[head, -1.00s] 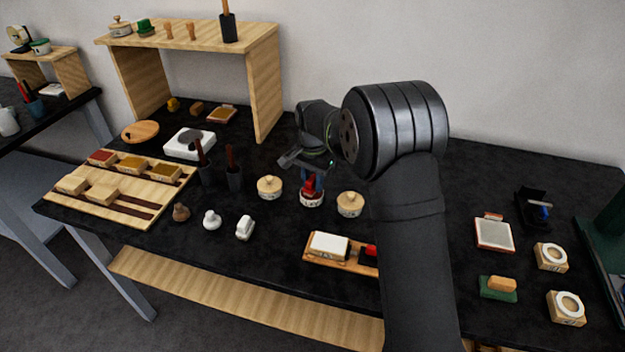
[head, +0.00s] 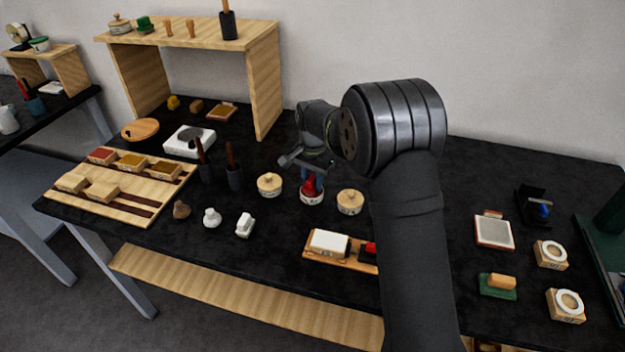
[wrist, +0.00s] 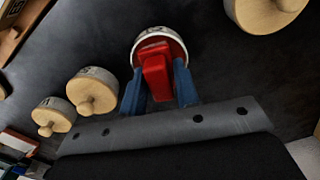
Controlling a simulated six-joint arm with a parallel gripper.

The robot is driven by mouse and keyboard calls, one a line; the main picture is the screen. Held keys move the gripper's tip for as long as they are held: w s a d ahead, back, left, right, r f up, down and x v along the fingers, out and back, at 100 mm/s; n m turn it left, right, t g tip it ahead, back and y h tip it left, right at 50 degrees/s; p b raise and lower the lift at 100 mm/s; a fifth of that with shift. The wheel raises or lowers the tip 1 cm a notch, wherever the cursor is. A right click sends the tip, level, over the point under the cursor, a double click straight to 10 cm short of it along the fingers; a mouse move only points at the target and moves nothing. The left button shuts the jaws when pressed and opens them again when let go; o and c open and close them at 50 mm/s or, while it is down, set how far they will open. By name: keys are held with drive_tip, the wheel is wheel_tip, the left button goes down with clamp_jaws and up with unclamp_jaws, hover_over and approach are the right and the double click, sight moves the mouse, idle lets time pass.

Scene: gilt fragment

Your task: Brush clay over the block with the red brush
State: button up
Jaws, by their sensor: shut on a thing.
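My gripper (wrist: 160,92) is shut on the red brush (wrist: 157,72), its blue fingers on either side of it. The brush's lower end is at the mouth of a white-rimmed pot (wrist: 138,48); how deep it reaches I cannot tell. In the head view my gripper (head: 313,182) is low over the same pot (head: 312,198), between two lidded pots. A pale block (head: 329,243) lies on a wooden tray (head: 312,259) nearer the front edge. A red thing (head: 370,248) beside it is partly hidden by my arm.
Lidded pots stand left (head: 269,186) and right (head: 349,202) of the open pot. Dark holders (head: 235,178) with upright handles stand farther left, near a wooden rack (head: 125,190). Bare black table lies between the pots and the tray.

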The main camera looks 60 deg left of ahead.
sight(312, 177)
idle(0.5)
drive_tip(key=shift+r, duration=3.5)
drive_tip(key=w+d+f+m, duration=0.1)
drive_tip(key=w+d+m, duration=0.1)
drive_tip(key=w+d, duration=1.25)
drive_tip(key=w+d+m, duration=0.3)
drive_tip(key=w+d, duration=0.8)
drive_tip(key=w, duration=0.6)
drive_tip(key=w+d+m, duration=0.1)
drive_tip(key=w+d, duration=0.1)
drive_tip(key=d, duration=1)
drive_tip(key=w+d+f+m, duration=0.1)
drive_tip(key=w+d, duration=0.2)
drive_tip(key=d, duration=1)
drive_tip(key=w+d+m, duration=0.2)
drive_tip(key=w+d, duration=0.1)
drive_tip(key=d, duration=0.9)
drive_tip(key=shift+w+d+f, duration=0.15)
drive_tip(key=shift+d+f, duration=0.05)
drive_tip(key=shift+f, duration=0.15)
